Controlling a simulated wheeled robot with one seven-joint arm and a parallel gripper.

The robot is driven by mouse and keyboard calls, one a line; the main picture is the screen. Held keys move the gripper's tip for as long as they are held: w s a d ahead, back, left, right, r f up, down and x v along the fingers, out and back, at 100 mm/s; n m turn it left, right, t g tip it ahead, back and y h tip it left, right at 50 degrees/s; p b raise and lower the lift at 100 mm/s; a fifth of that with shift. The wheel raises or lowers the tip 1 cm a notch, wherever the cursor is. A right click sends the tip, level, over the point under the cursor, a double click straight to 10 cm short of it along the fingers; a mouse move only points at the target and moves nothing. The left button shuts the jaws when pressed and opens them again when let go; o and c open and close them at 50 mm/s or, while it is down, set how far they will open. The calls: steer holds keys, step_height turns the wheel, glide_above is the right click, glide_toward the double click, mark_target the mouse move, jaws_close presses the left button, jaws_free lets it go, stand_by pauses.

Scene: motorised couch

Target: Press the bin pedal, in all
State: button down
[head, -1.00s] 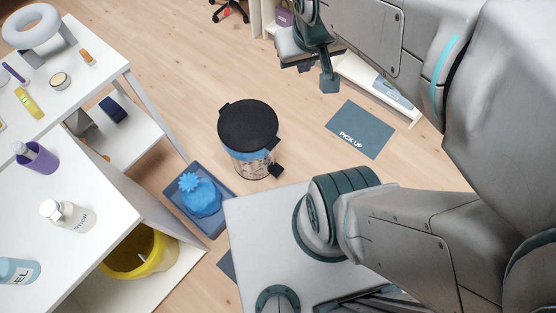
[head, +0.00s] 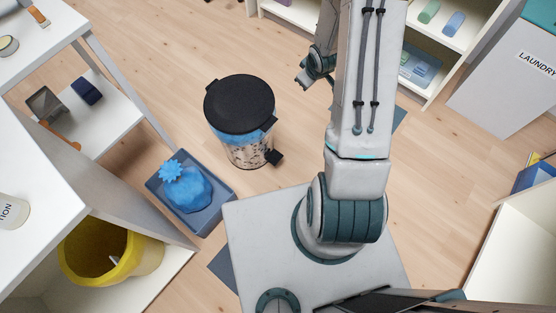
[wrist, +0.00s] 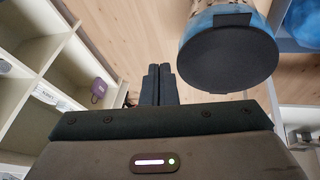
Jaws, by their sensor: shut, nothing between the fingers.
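The bin (head: 247,150) stands upright on the wood floor in the head view, with a round black lid (head: 238,103) that is down. Its black pedal (head: 273,157) sticks out low on the right side. My gripper (head: 305,80) is right of the lid, clear of the bin and apart from the pedal. In the wrist view my gripper's fingers (wrist: 158,84) are together and empty. The black lid (wrist: 228,54) is right of them there, and I cannot make out the pedal in that view.
A blue tray (head: 222,205) holding a blue bag (head: 186,190) lies front-left of the bin. A white shelf unit (head: 125,118) and a yellow basket (head: 148,262) are at left. A laundry box (head: 510,85) stands far right. Floor right of the pedal is clear.

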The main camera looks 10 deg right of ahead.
steer(key=s+a+f+y+b, duration=0.1)
steer(key=f+b, duration=0.3)
steer(key=f, duration=0.8)
steer(key=s+a+f+t+y+b, duration=0.1)
steer(key=s+a+f+y+b, duration=0.1)
steer(key=f, duration=1.1)
steer(key=s+a+f+n+t+y+b, duration=0.1)
steer(key=s+a+f+b, duration=0.3)
steer(key=f, duration=0.8)
steer(key=y+b, duration=0.1)
steer(key=b, duration=0.1)
steer(key=shift+s+f+b, duration=0.2)
steer(key=shift+f+b, duration=0.15)
steer(key=shift+f, duration=0.05)
steer(key=b, duration=0.3)
glide_above(273, 156)
steer(key=s+d, duration=0.2)
steer(key=s, duration=0.1)
steer(key=f, duration=0.7)
steer(key=shift+w+a+f, duration=0.1)
steer(key=shift+w+a, duration=0.05)
steer(key=shift+a, duration=0.05)
step_height(273, 156, down, 2)
steer(key=shift+w+f+b, duration=0.1)
steer(key=shift+f+b, duration=0.15)
steer(key=shift+b, duration=0.3)
steer(key=shift+f, duration=0.7)
steer(key=shift+f+b, duration=0.1)
steer(key=shift+b, duration=0.25)
